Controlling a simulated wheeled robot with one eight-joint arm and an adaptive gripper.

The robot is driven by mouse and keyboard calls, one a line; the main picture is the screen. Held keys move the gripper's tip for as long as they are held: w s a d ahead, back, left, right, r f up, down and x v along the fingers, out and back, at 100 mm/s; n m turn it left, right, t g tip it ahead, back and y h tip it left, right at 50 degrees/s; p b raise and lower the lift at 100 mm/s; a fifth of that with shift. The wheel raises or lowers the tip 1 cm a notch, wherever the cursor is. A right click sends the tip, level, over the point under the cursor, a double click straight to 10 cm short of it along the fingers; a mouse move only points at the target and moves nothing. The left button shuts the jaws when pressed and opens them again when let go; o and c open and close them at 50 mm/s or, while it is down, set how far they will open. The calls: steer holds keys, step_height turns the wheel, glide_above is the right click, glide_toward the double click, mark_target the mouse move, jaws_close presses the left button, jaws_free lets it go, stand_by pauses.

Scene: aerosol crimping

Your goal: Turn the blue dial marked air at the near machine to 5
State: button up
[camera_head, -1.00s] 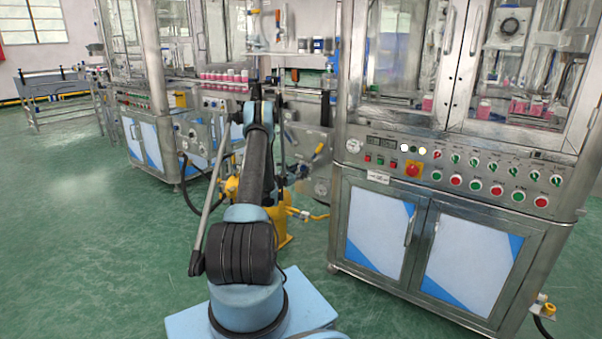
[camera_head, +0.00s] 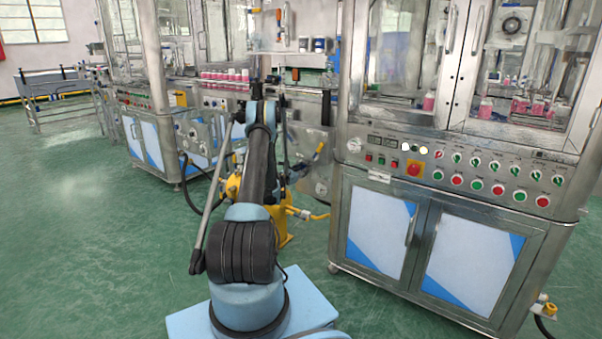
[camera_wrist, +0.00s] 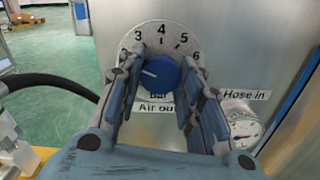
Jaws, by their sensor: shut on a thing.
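The blue dial (camera_wrist: 160,73) sits on a round white scale plate (camera_wrist: 161,30) in the wrist view. A pale mark on the dial points left and slightly up, on the low side of the scale near 2. My gripper (camera_wrist: 161,66) has one finger on each side of the dial and is shut on it. The fingers hide parts of the plate's left and right sides. In the head view my arm reaches away from me, and the dial cannot be made out.
A gauge (camera_wrist: 243,128) under a "Hose in" label (camera_wrist: 245,94) is right of the dial. A black hose (camera_wrist: 50,82) runs at left. In the head view a large cabinet machine (camera_head: 440,225) with buttons stands at right. Green floor (camera_head: 80,220) is open at left.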

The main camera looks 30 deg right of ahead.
steer(key=m, duration=1.9)
steer(key=shift+s+f+m, duration=0.1)
steer(key=shift+s+m, duration=0.05)
steer(key=shift+m, duration=0.25)
stand_by(0.5)
steer(key=o, duration=1.1)
steer(key=shift+c, duration=0.2)
steer(key=v, duration=1.2)
